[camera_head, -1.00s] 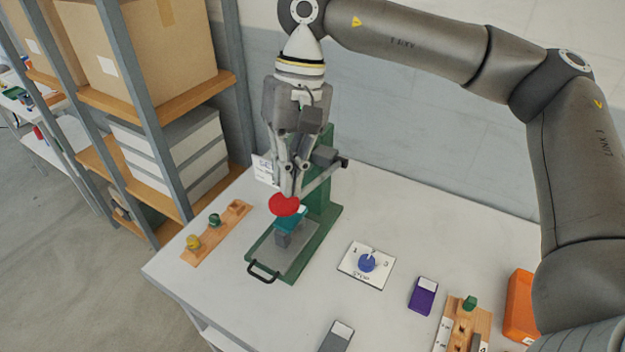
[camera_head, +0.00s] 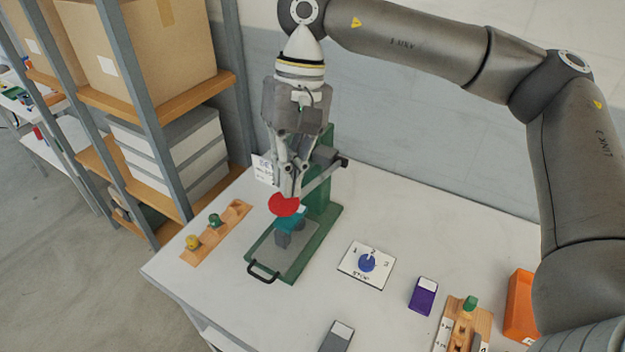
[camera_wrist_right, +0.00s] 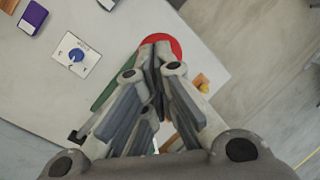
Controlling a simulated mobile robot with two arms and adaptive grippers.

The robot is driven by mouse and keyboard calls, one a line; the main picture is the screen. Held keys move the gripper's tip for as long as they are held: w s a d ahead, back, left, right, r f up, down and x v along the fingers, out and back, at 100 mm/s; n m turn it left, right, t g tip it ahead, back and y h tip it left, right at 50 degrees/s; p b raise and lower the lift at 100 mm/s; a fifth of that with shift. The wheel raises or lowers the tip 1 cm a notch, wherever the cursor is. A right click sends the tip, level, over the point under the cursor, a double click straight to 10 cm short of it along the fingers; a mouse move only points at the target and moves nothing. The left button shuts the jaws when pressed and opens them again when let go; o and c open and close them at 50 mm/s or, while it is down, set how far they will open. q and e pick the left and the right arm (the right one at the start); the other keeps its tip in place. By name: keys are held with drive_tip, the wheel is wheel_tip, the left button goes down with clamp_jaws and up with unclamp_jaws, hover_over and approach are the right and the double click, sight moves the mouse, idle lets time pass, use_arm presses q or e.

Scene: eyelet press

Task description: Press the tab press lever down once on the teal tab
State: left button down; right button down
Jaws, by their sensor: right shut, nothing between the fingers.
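The green tab press (camera_head: 323,205) stands at the back left of the white table. Its lever (camera_head: 322,178) slopes down toward the front and ends in a round red knob (camera_head: 283,206). A teal tab (camera_head: 288,223) shows just below the knob, over the press's grey bed; the knob partly covers it. My right gripper (camera_head: 289,191) points down, shut and empty, with its fingertips at the top of the red knob. In the right wrist view the fingertips (camera_wrist_right: 155,52) overlap the knob (camera_wrist_right: 170,43). I cannot tell whether they touch. My left gripper is not in view.
A wooden strip (camera_head: 217,234) with yellow and green knobs lies left of the press. A blue dial plate (camera_head: 352,275), purple box (camera_head: 423,296), grey box (camera_head: 336,337), wooden block (camera_head: 470,322) and orange bin (camera_head: 520,307) stand to the right. Shelving (camera_head: 180,206) is at left.

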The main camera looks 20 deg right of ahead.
sight(285, 200)
drive_tip(key=shift+b+x, duration=1.2)
drive_tip(key=shift+x, duration=0.25)
drive_tip(key=shift+b+x, duration=1.25)
drive_tip(key=shift+x, duration=0.15)
drive_tip(key=shift+f, duration=0.1)
drive_tip(key=shift+b+x, duration=1.35)
drive_tip(key=shift+x, duration=0.05)
drive_tip(key=shift+d, duration=0.1)
wheel_tip(285, 200, down, 2)
drive_tip(key=shift+f+b, duration=0.1)
drive_tip(key=shift+b, duration=0.9)
